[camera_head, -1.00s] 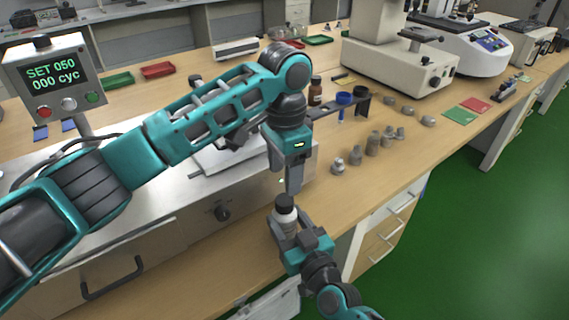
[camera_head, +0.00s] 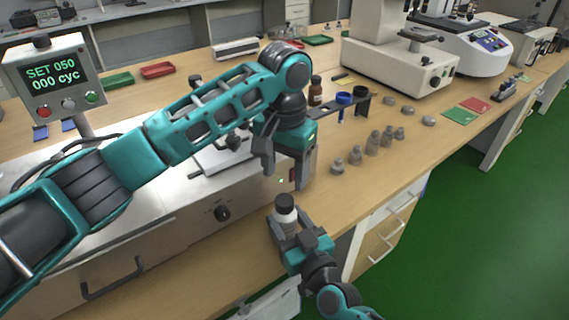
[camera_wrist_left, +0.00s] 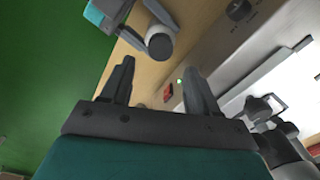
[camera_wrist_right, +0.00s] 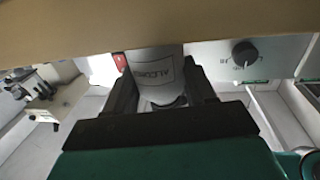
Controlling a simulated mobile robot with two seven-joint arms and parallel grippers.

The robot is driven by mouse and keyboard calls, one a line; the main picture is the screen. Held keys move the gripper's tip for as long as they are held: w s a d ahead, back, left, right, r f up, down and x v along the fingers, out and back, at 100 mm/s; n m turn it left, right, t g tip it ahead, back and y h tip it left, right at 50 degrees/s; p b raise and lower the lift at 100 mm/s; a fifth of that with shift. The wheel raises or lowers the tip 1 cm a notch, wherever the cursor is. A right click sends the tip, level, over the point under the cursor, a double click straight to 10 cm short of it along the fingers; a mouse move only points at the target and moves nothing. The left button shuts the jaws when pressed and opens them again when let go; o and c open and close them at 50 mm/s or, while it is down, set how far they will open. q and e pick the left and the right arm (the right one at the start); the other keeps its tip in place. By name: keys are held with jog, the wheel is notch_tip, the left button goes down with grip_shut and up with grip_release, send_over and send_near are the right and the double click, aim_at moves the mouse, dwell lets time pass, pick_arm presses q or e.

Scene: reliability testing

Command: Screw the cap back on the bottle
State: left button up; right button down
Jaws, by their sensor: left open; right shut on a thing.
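A white bottle (camera_head: 288,221) with a dark cap (camera_head: 285,202) on its top stands upright in my right gripper (camera_head: 287,229). The right wrist view shows my right gripper (camera_wrist_right: 160,80) shut around the labelled bottle (camera_wrist_right: 155,70). My left gripper (camera_head: 285,172) is open and empty, pointing down a little above the cap, with its two fingers apart. In the left wrist view the cap (camera_wrist_left: 160,46) lies just beyond the open fingertips of the left gripper (camera_wrist_left: 159,72), touching neither. How tightly the cap sits on the bottle cannot be told.
A metal-fronted apparatus (camera_head: 180,215) with a knob stands left of the bottle. A display box (camera_head: 55,80) is at the far left. Several grey fittings (camera_head: 372,145), a brown bottle (camera_head: 315,92) and a holder (camera_head: 361,104) stand behind on the bench. The bench's right edge drops to green floor.

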aim_at(284, 200)
pick_arm(q)
notch_tip(284, 200, down, 7)
jog(key=shift+f, duration=0.1)
dwell(0.3)
jog(key=c, duration=1.1)
jog(key=o, duration=1.3)
jog(key=shift+c, duration=0.2)
notch_tip(284, 200, up, 12)
